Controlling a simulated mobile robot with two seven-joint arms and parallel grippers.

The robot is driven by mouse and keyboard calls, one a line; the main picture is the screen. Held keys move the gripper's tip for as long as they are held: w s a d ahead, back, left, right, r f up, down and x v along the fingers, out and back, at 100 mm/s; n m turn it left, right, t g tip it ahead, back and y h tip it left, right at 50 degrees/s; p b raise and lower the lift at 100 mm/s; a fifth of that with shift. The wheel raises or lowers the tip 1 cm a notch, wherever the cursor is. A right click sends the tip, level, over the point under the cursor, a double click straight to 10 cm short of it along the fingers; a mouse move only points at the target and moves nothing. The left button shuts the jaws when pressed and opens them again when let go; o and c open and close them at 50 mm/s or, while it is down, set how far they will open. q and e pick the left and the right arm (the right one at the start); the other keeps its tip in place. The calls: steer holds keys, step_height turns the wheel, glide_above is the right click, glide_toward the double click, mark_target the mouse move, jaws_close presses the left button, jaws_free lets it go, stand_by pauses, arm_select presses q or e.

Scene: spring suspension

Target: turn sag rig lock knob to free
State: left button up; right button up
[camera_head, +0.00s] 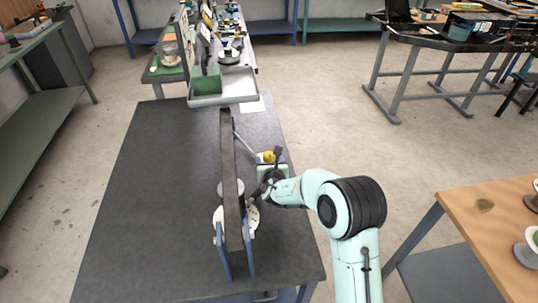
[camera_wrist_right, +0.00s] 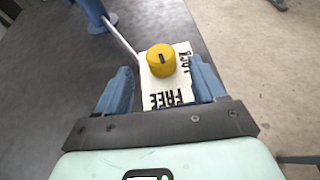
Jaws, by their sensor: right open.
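The yellow lock knob (camera_wrist_right: 161,60) is round, with a short dark mark on its top. It sits on a white plate (camera_wrist_right: 157,90) with the black word FREE near my gripper and a second, harder to read word along the right side. The knob also shows in the head view (camera_head: 268,157), right of the sag rig's long dark beam (camera_head: 228,150). My right gripper (camera_wrist_right: 163,78) is open, its two blue fingers apart on either side of the plate, the knob lying ahead between their tips. Contact with the knob is not visible. My left gripper is out of view.
The rig stands on a dark bench (camera_head: 150,200) with blue uprights (camera_head: 221,252) at its near end. A thin rod (camera_wrist_right: 122,40) slants beside the knob. A grey tray (camera_head: 240,88) with a green bin (camera_head: 207,83) is at the far end. The bench's left side is clear.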

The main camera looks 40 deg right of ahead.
mark_target(269, 156)
steer(key=x, duration=0.6)
steer(key=shift+d+p, duration=0.15)
steer(key=shift+p, duration=0.2)
steer(key=c, duration=1)
steer(key=shift+o, duration=0.2)
steer(key=shift+w+m+g+h+p, duration=0.1)
steer(key=shift+m+g+h+p, duration=0.2)
steer(key=shift+m+h, duration=0.4)
steer(key=shift+g, duration=0.3)
